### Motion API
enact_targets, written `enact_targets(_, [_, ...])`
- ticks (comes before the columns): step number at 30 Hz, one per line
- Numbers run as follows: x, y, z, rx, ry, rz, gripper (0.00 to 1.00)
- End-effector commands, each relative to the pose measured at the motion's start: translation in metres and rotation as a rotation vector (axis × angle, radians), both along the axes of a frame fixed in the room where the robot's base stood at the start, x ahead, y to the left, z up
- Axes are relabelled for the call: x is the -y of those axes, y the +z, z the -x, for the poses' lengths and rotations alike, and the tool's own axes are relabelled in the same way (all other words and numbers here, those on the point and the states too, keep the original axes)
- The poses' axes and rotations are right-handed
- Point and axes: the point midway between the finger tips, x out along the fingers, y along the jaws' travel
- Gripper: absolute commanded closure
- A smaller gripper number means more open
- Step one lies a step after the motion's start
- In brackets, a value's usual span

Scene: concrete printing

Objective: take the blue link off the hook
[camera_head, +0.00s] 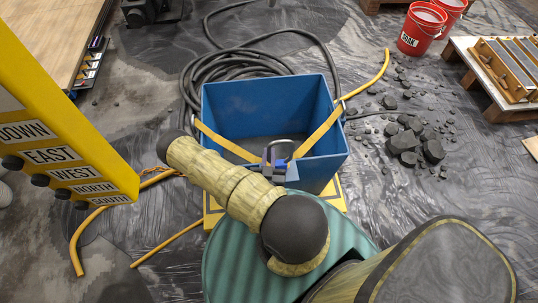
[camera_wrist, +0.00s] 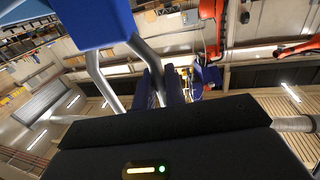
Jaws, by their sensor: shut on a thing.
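In the head view my gripper (camera_head: 279,168) is over the front of a blue tub (camera_head: 330,160), at the end of my wrapped arm. A small blue piece, seemingly the blue link (camera_head: 281,165), sits between the fingers with a grey metal loop (camera_head: 281,147) above it. My gripper is shut on the link. Two yellow straps (camera_head: 320,130) run from the tub's sides towards the gripper. I cannot make out the hook clearly.
A yellow pendant box (camera_head: 60,130) with direction labels hangs close at left. Black hose (camera_head: 240,65) coils behind the tub. Rubble (camera_head: 413,140), red buckets (camera_head: 421,28) and a pallet (camera_head: 500,75) are at right. Dark plastic sheeting covers the floor.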

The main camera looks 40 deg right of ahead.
Motion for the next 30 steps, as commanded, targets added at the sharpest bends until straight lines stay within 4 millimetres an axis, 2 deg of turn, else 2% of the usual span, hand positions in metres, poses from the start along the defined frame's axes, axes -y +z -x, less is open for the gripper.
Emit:
enact_targets(15, [0.0002, -0.0065, -0.0002, 0.001, 0.000, 0.004, 1.00])
enact_targets(16, [0.0002, -0.0062, -0.0002, 0.001, 0.000, 0.004, 0.84])
enact_targets(19, [0.0002, -0.0062, -0.0001, 0.001, 0.000, 0.004, 0.64])
enact_targets(30, [-0.0015, -0.0075, 0.0009, -0.001, -0.001, -0.002, 0.62])
